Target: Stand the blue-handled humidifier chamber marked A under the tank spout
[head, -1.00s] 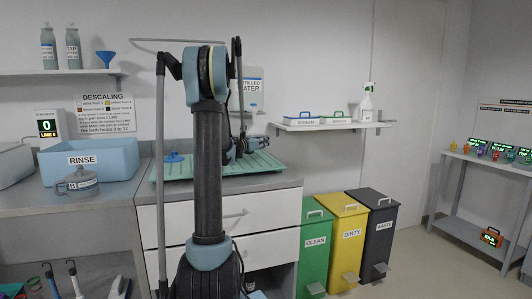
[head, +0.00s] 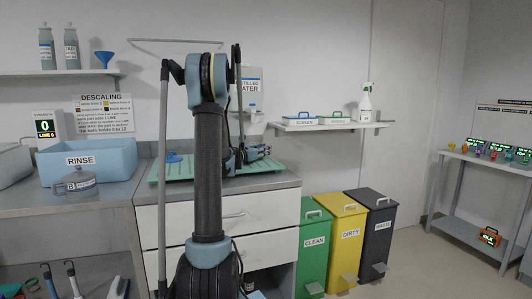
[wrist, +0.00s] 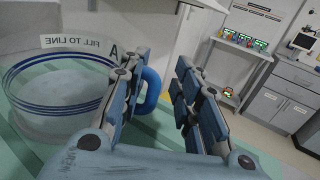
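The clear humidifier chamber marked A (wrist: 60,90) stands at the left of the wrist view, with a "FILL TO LINE" label and blue lines. Its blue handle (wrist: 151,90) lies between the fingers of my gripper (wrist: 158,95), closer to the left finger. The fingers are apart, and part of the handle is hidden behind the left one.
A grey chamber marked B (head: 77,182) stands before the blue rinse basin (head: 90,160).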

